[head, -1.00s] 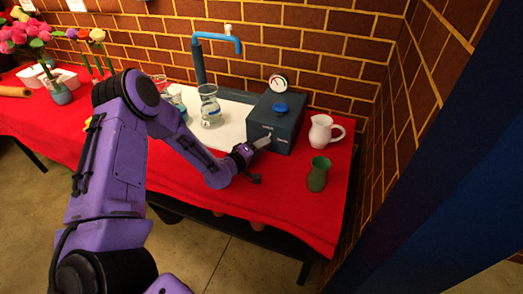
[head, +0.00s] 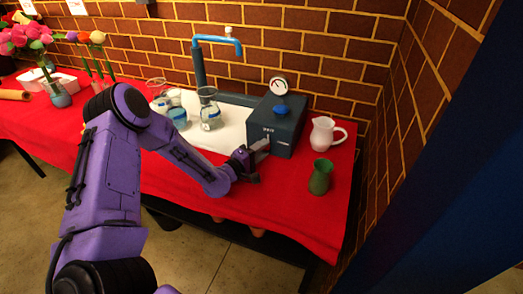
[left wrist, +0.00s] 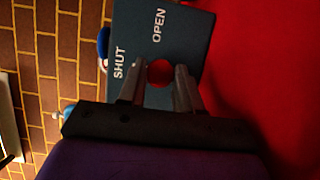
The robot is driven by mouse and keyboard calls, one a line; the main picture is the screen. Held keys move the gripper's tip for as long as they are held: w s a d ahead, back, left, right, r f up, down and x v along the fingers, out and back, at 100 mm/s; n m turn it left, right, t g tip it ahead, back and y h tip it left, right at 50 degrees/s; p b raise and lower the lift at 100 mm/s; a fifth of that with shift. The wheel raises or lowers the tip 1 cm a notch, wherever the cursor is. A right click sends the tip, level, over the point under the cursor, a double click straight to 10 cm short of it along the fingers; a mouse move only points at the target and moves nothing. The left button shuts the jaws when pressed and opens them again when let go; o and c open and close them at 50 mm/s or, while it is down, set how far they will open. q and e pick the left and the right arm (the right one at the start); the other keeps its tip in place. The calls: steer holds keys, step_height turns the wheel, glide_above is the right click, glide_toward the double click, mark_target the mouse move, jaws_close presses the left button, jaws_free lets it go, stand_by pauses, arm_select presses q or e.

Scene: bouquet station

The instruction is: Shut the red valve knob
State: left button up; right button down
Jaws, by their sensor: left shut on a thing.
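The red valve knob (left wrist: 159,73) shows in the left wrist view as a round red piece on the dark blue-grey valve box (left wrist: 190,35), below the white words SHUT and OPEN. My left gripper (left wrist: 159,84) has one finger on each side of the knob and is shut on it. Which word the knob points to cannot be seen. In the head view the left gripper (head: 262,147) is at the front face of the valve box (head: 290,127), and the knob is hidden behind the fingers. My right gripper is not in view.
The box carries a blue knob (head: 281,109) and a round gauge (head: 279,87). A white pitcher (head: 324,133) and a green vase (head: 320,177) stand to its right. A glass flask (head: 209,108) and beakers stand to its left. A brick wall is close behind.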

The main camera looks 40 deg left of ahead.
arm_select(q)
steer(key=o, duration=1)
steer(key=shift+o, duration=0.2)
steer(key=shift+s, duration=0.1)
steer(key=s, duration=0.3)
steer(key=s+a, duration=0.1)
steer(key=s, duration=0.6)
steer(key=shift+s+a, duration=0.15)
steer(key=shift+a, duration=0.2)
steer(key=shift+s+f, duration=0.1)
